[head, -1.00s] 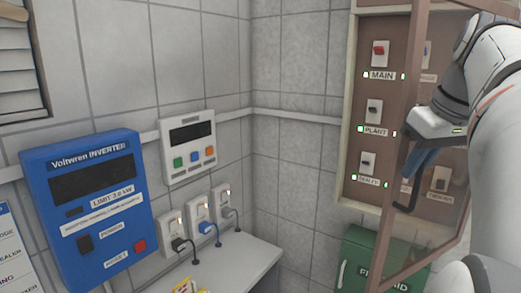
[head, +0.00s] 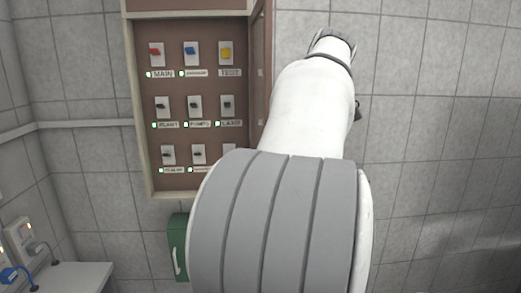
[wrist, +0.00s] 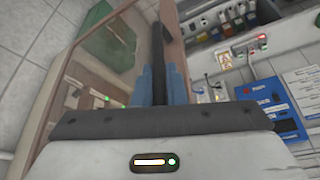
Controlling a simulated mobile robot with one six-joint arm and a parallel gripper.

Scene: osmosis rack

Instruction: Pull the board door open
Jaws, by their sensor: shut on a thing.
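The board door (head: 261,65) is a brown frame with a clear pane. In the head view it stands swung out at the right side of the board (head: 140,120), with much of it hidden behind my arm. In the wrist view the door frame (wrist: 57,95) and pane fill the left and middle. My gripper (wrist: 159,76) has its blue fingers shut on the black door handle (wrist: 158,45), one finger on each side of the bar. In the head view the fingers are hidden behind my arm.
The board's inside is exposed, with several switches (head: 195,105) and green lights. A green box (head: 178,245) hangs below it. A pale counter (head: 70,278) with plugs above it is at lower left. The blue inverter (wrist: 293,100) shows in the wrist view. The tiled wall at right is clear.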

